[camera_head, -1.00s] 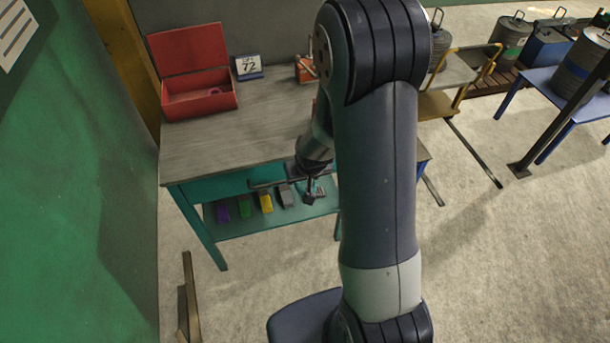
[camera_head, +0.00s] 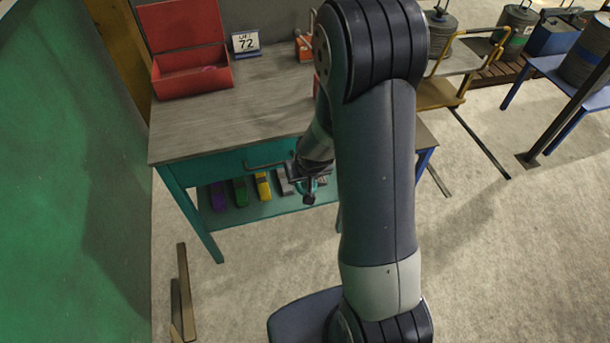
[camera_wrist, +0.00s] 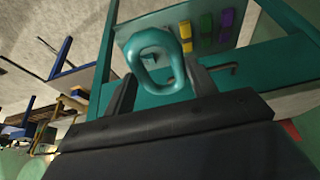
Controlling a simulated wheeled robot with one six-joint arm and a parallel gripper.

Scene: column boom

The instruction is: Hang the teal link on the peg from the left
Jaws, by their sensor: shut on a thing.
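The teal link (camera_wrist: 179,70) is a rounded closed ring, seen upright between the two fingers in the wrist view. My gripper (camera_wrist: 162,92) is shut on its lower end, with the open loop standing out beyond the fingertips. In the head view my gripper (camera_head: 309,192) is in front of the teal workbench (camera_head: 180,153), low, near the height of its lower shelf. The link is too small and too covered by my gripper to make out clearly there.
Purple (camera_head: 218,196), green (camera_head: 240,192) and yellow (camera_head: 263,186) blocks sit on the bench's lower shelf. An open red box (camera_head: 190,80) and a "72" sign (camera_head: 245,43) stand on top.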

